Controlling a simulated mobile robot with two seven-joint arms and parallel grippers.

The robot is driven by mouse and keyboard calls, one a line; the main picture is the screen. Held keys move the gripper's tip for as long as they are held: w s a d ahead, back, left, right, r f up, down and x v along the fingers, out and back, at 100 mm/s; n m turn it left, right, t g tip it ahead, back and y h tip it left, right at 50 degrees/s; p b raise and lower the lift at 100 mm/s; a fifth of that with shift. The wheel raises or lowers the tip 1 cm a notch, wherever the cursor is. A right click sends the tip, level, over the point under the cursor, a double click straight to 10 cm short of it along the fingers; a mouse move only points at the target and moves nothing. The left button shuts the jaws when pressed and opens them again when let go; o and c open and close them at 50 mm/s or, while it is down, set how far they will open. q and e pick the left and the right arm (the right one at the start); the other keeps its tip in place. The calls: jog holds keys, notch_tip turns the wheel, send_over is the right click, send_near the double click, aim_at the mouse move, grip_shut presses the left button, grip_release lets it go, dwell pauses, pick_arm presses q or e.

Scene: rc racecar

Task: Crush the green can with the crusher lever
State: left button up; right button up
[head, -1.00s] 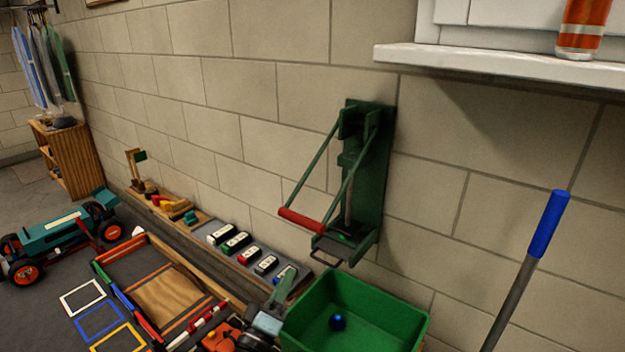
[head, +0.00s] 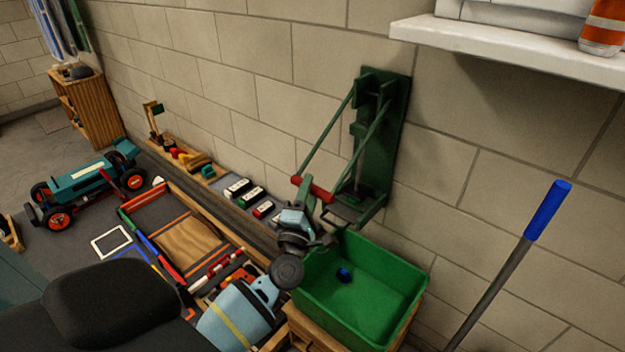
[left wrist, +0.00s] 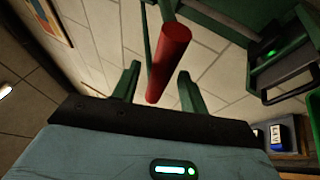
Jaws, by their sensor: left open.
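The green can crusher (head: 397,125) is fixed upright on the block wall. Its two lever arms slope down to a red handle (head: 318,191), which sticks out in front of the crusher. The red handle also shows in the left wrist view (left wrist: 172,50). My left gripper (head: 303,200) is at the left end of the handle. In the left wrist view its two green fingers are open (left wrist: 158,72), with the handle's end between or just beyond them. My right gripper is out of view.
A green bin (head: 385,310) with a blue ball (head: 344,273) stands below the crusher. A white shelf (head: 500,45) with an orange can (head: 604,25) juts out at upper right. A blue-gripped pole (head: 548,210) leans at right. A toy racecar (head: 88,180) stands at left.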

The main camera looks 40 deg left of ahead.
pick_arm(q)
jog(key=x, duration=0.3)
grip_shut()
dwell(0.4)
